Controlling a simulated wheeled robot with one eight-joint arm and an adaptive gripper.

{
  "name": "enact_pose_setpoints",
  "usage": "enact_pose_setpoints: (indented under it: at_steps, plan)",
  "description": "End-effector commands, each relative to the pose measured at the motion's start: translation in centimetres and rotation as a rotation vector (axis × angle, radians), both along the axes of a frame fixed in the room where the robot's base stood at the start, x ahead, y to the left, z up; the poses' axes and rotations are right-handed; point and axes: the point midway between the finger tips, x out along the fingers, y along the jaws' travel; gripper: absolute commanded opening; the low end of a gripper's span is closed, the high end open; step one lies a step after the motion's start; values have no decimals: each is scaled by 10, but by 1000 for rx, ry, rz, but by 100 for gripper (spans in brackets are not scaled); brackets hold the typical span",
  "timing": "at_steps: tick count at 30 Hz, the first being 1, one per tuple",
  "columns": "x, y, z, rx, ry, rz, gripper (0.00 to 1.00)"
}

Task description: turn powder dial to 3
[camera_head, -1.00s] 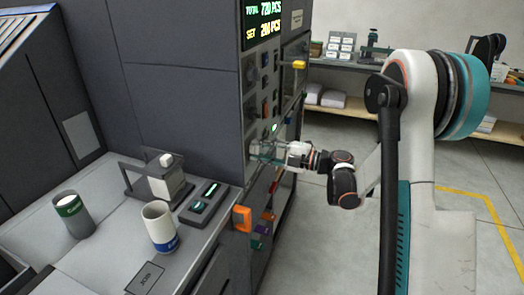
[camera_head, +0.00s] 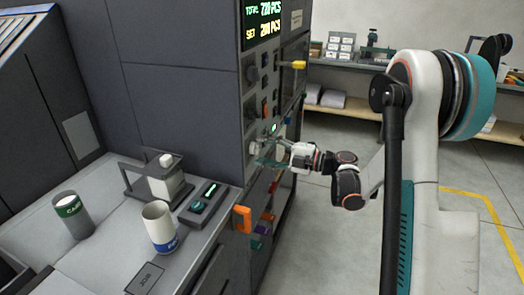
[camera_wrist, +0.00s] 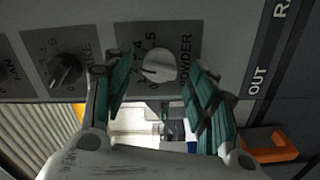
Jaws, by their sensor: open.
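The powder dial (camera_wrist: 158,65) is a pale, round knob on a grey plate with the lettering "POWDER" and a number scale beside it. It shows in the wrist view between my fingertips. I cannot tell exactly which number its pointer faces. My gripper (camera_wrist: 158,84) is open, with one teal finger on each side of the dial. I cannot tell whether either finger touches it. In the head view my gripper (camera_head: 272,155) is at the front of the dark machine's control column, below a small green light.
A dark knob (camera_wrist: 65,70) on its own plate sits left of the powder dial. An orange part (camera_wrist: 270,147) sticks out at the lower right. In the head view, the counter holds a white cup (camera_head: 158,222) and a can (camera_head: 70,213). Floor beside the machine is clear.

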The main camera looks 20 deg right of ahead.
Motion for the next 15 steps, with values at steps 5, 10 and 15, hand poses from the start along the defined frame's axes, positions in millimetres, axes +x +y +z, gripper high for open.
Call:
enact_pose_setpoints:
  at_steps: [5,10,15]
  plan:
    - [-20,-30,0,0,0,-5,53]
    - [-40,-57,0,0,0,-5,53]
    - [-55,-77,0,-1,0,-3,53]
